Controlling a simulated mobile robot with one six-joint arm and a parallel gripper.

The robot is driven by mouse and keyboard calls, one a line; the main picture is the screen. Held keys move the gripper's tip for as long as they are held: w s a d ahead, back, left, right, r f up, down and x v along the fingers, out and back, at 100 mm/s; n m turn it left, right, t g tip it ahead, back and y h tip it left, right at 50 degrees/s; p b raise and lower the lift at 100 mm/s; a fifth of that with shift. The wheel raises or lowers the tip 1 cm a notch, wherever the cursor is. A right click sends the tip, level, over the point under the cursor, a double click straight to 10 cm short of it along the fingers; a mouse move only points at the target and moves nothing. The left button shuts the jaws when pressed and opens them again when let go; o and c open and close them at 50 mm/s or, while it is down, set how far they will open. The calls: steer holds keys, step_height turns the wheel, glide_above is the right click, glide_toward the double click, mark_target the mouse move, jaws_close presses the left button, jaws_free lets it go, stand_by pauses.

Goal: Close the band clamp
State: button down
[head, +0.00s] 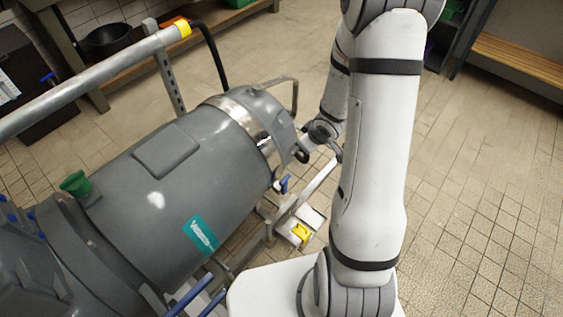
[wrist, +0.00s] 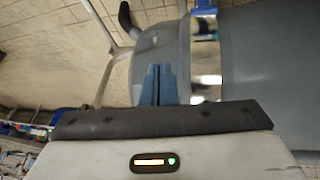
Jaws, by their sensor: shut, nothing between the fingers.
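The band clamp is a shiny metal band (head: 240,112) around the end of the large grey cylindrical housing (head: 165,190). In the wrist view the band (wrist: 206,55) runs up and down, just right of my fingers. My gripper (wrist: 158,70) is shut and empty, its two blue-grey fingers together in front of the housing's end section. In the head view my gripper (head: 301,154) is beside that end section, to the right of the band, and partly hidden by my arm. I cannot tell whether the fingers touch the housing.
A grey rail with a yellow collar (head: 182,28) passes above the housing at the left. A wooden bench (head: 520,62) stands at the back right. The tiled floor at right is clear.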

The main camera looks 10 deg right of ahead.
step_height(320, 180, down, 8)
steer(key=a+n+y+b, duration=0.1)
steer(key=a+y, duration=0.2)
steer(key=b, duration=0.4)
glide_above(285, 186)
steer(key=w+d, duration=0.1)
steer(key=w, duration=0.2)
steer(key=f, duration=0.8)
steer(key=shift+s+d+f, duration=0.1)
steer(key=shift+s+f, duration=0.1)
steer(key=shift+f, duration=0.1)
